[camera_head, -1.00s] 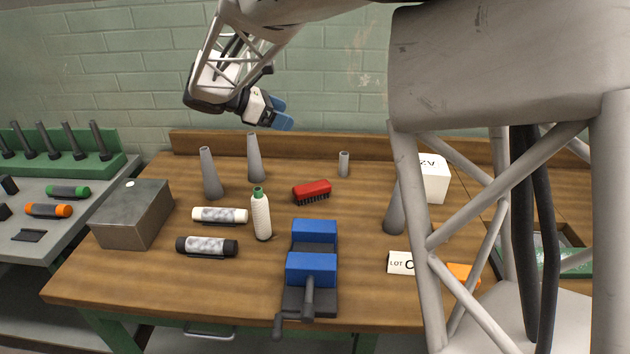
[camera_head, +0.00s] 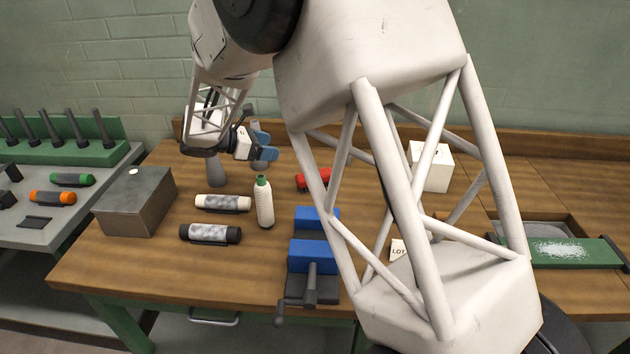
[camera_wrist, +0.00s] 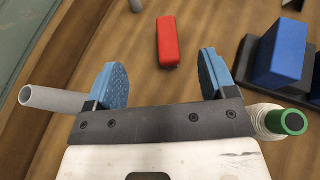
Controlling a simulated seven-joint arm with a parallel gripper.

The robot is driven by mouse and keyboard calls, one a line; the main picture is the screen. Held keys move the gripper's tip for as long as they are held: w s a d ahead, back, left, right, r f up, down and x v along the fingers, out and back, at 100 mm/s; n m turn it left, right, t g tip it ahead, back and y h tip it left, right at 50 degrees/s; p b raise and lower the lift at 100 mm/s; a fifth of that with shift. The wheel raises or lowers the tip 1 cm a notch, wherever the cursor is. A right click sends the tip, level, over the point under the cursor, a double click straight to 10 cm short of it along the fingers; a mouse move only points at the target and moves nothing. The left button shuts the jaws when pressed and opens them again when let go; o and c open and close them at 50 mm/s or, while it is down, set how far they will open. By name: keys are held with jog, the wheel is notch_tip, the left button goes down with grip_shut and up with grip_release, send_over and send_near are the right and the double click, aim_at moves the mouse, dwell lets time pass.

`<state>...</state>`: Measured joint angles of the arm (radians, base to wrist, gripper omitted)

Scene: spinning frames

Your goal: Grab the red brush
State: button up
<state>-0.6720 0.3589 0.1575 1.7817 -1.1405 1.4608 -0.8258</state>
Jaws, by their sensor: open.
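The red brush (camera_head: 318,178) lies on the wooden workbench behind the blue vise, partly hidden by my arm in the head view. My gripper (camera_head: 263,146) is above the back of the bench, left of the brush in the head view. In the wrist view my gripper (camera_wrist: 162,78) has its blue finger pads spread wide and empty, with the brush apart from both.
A bottle with a green cap (camera_head: 264,202) stands near the right finger in the wrist view. A grey cone (camera_head: 216,170) stands left of my gripper. The blue vise (camera_head: 314,257) is in front. White rolls (camera_head: 222,203), a metal box (camera_head: 135,202) and a white box (camera_head: 430,166) stand around.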

send_near(297, 180)
jog(key=shift+w+d+f, duration=0.3)
jog(key=shift+w+d, duration=0.1)
jog(key=shift+w, duration=0.05)
jog(key=shift+x, duration=1.25)
jog(key=shift+d, duration=0.1)
jog(key=shift+x, duration=2.55)
jog(key=shift+f, duration=0.15)
jog(key=shift+c, duration=0.2)
jog(key=c, duration=1)
